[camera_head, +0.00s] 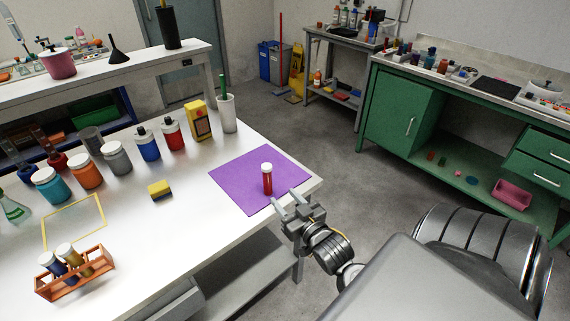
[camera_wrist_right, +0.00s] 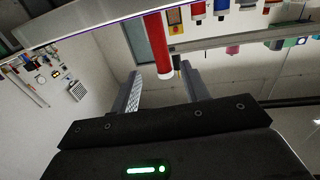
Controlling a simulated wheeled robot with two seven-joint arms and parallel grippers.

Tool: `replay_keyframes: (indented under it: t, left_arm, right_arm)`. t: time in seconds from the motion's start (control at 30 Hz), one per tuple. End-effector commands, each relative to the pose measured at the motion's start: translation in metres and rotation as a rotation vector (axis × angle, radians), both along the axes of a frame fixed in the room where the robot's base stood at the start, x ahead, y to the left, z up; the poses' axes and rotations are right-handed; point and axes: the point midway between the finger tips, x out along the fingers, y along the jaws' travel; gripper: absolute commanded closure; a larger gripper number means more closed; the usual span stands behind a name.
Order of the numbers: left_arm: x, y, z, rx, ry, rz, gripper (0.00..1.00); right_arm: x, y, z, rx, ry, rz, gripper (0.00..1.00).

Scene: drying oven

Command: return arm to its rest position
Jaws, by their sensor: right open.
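My right gripper (camera_head: 285,206) is at the front right edge of the white table, beside the purple mat. It is open and its fingers point at a red tube with a white cap (camera_head: 267,180). The tube stands upright on the purple mat (camera_head: 240,178), a little beyond the fingertips. In the right wrist view, which looks upside down, the red tube (camera_wrist_right: 156,42) shows just past the open gripper (camera_wrist_right: 161,80), with nothing held between the fingers. My left gripper is not in view.
The white table (camera_head: 190,232) also holds several capped jars, a yellow-and-blue sponge (camera_head: 160,190), a yellow frame outline (camera_head: 74,222) and an orange rack with tubes (camera_head: 75,277). A green bench (camera_head: 400,105) stands at the right. Open floor (camera_head: 345,140) lies between.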

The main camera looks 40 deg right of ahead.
Motion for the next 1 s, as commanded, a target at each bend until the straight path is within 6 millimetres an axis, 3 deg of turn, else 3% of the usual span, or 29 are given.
replay_keyframes:
  t: [0.37,0.47,0.57,0.7,0.8,1.0]
  left_arm:
    - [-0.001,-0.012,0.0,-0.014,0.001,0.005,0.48]
    - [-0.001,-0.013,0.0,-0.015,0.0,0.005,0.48]
    - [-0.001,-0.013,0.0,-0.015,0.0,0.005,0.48]
    - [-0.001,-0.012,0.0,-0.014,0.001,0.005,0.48]
    - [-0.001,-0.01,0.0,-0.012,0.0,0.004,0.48]
    - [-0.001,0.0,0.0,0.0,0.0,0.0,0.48]
  right_arm:
    - [0.0,0.001,-0.001,0.001,0.004,0.001,0.54]
    - [-0.003,0.006,-0.01,0.011,0.055,0.006,0.54]
    - [-0.014,0.021,-0.035,0.032,0.197,0.021,0.54]
    - [-0.051,0.058,-0.082,0.053,0.514,0.075,0.54]
    - [-0.082,0.079,-0.105,0.045,0.711,0.118,0.54]
    - [-0.137,0.105,-0.128,0.015,0.995,0.187,0.54]
